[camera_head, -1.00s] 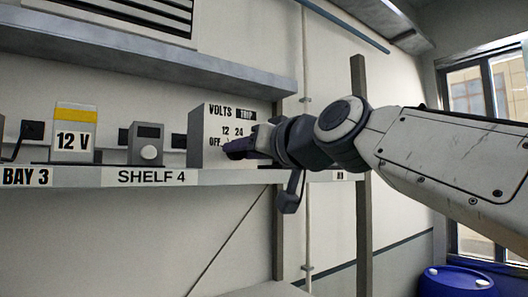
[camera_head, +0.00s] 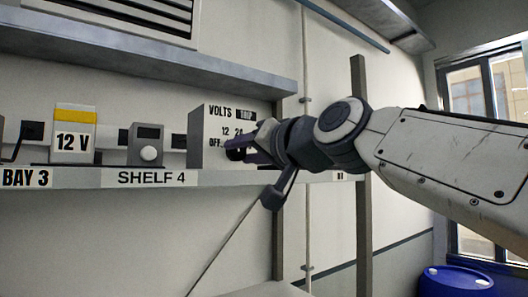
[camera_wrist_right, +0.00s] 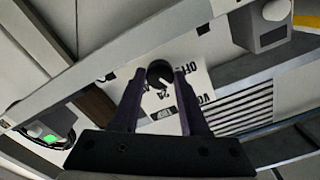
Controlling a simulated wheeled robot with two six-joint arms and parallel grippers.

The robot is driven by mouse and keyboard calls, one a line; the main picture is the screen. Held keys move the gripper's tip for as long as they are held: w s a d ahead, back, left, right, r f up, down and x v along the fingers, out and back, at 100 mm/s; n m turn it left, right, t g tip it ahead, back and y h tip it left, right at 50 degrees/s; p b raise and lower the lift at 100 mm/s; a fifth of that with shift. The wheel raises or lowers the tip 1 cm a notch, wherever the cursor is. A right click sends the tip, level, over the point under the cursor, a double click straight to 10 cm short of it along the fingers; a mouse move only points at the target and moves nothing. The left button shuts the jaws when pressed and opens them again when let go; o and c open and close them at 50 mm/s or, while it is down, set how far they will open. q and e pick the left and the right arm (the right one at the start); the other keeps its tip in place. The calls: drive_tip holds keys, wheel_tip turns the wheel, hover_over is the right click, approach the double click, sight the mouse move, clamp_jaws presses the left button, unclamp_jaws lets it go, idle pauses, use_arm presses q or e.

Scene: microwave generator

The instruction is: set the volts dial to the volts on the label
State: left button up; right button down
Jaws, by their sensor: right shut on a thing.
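The volts box (camera_head: 197,138) stands on the shelf, its face marked VOLTS, OFF, 12 and 24. Its dark round dial (camera_wrist_right: 159,73) has a white mark and sits between my right fingertips in the right wrist view. My right gripper (camera_head: 240,148) reaches in from the right and is shut on the dial; its fingers hide much of the dial in the head view. The box's printed face shows rotated in the right wrist view. The label (camera_head: 74,142), white with a yellow top band, reads 12 V and stands to the left. My left gripper is not in view.
A small grey box with a white knob (camera_head: 150,153) stands between the label and the volts box. The shelf edge (camera_head: 225,178) runs below them, with tags BAY 3 and SHELF 4. An upper shelf (camera_head: 150,60) hangs above. A blue barrel (camera_head: 455,282) is at lower right.

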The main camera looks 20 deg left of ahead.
drive_tip(key=shift+c, duration=2.1)
unclamp_jaws()
drive_tip(key=shift+s, duration=0.1)
drive_tip(key=shift+s+d+f+b, duration=0.1)
drive_tip(key=shift+s+d+b, duration=0.1)
drive_tip(key=shift+d+b, duration=0.1)
drive_tip(key=b+v, duration=0.4)
drive_tip(key=v, duration=0.5)
drive_tip(key=shift+s+d+b, duration=0.25)
drive_tip(key=shift+s+b, duration=0.05)
drive_tip(key=shift+b, duration=0.1)
